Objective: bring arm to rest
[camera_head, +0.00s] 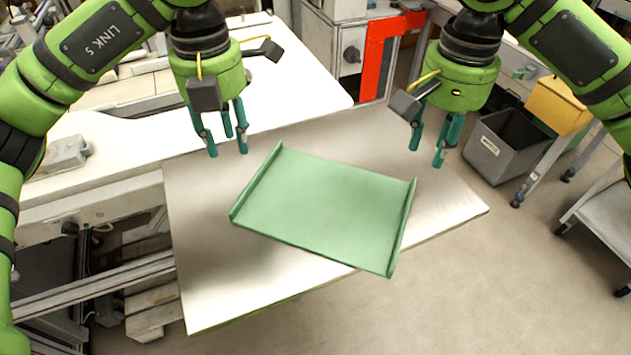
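My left gripper (228,146) hangs over the table behind the left side of a green tray (325,208). Its teal fingers point down, stand apart and hold nothing. My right gripper (427,155) hangs behind and to the right of the tray's far right corner. Its fingers also point down, apart, with nothing between them. The tray is empty, with raised edges at its left and right sides. It sits turned at an angle on the table. No tape reels show on the tray or table.
The pale table (215,290) has free room left and front of the tray. A white worktop (290,88) adjoins it at the back left. A grey bin (500,148) stands on the floor at right, beside a yellow box (558,104). A red frame (380,50) stands behind.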

